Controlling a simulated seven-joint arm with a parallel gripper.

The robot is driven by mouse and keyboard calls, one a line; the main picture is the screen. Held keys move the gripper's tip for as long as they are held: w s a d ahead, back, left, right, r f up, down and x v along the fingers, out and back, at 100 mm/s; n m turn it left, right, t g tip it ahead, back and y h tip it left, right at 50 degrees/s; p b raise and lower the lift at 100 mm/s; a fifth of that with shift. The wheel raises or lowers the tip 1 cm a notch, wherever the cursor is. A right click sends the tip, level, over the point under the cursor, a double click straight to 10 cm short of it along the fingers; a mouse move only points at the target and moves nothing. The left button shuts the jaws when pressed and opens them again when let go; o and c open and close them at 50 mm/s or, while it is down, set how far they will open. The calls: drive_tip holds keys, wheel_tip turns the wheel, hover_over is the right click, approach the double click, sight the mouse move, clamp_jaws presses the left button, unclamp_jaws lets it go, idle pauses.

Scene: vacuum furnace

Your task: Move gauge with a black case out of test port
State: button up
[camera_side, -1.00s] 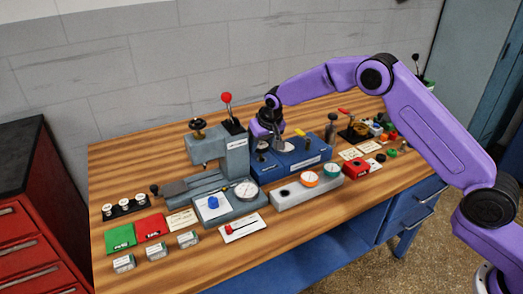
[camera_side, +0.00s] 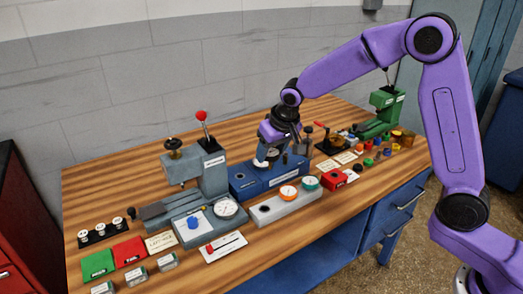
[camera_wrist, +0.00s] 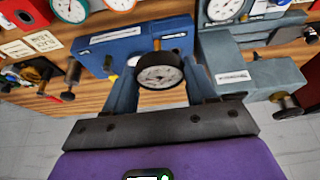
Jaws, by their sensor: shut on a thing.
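The gauge with a black case (camera_wrist: 160,74) shows in the wrist view, with its white dial facing the camera. It sits between the two fingers of my gripper (camera_wrist: 163,82), which is shut on it. In the side view my gripper (camera_side: 266,157) points down at the blue test block (camera_side: 272,180), close over its top. The block also shows in the wrist view (camera_wrist: 125,46), beyond the gauge.
A grey press (camera_side: 212,172) with a red-knobbed lever stands close left of the block. A grey rack (camera_side: 286,206) with an orange and a teal gauge lies in front. A red block (camera_side: 340,179) and a green device (camera_side: 382,117) are to the right. Bare wood lies behind the block.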

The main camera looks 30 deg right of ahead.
drive_tip(key=shift+s, duration=0.45)
drive_tip(key=shift+s+a+f, duration=0.15)
drive_tip(key=shift+a+f, duration=0.05)
drive_tip(key=shift+f, duration=0.05)
drive_tip(key=s+a+f+m+h, duration=0.1)
drive_tip(key=a+f+m, duration=0.2)
drive_tip(key=f, duration=0.6)
drive_tip(key=shift+s+a+f+m+h, duration=0.15)
drive_tip(key=shift+s+a+m+h, duration=0.2)
drive_tip(key=shift+m, duration=0.35)
drive_tip(key=shift+f, duration=1.95)
idle(1.2)
drive_tip(key=o, duration=1.6)
drive_tip(key=shift+c, duration=0.2)
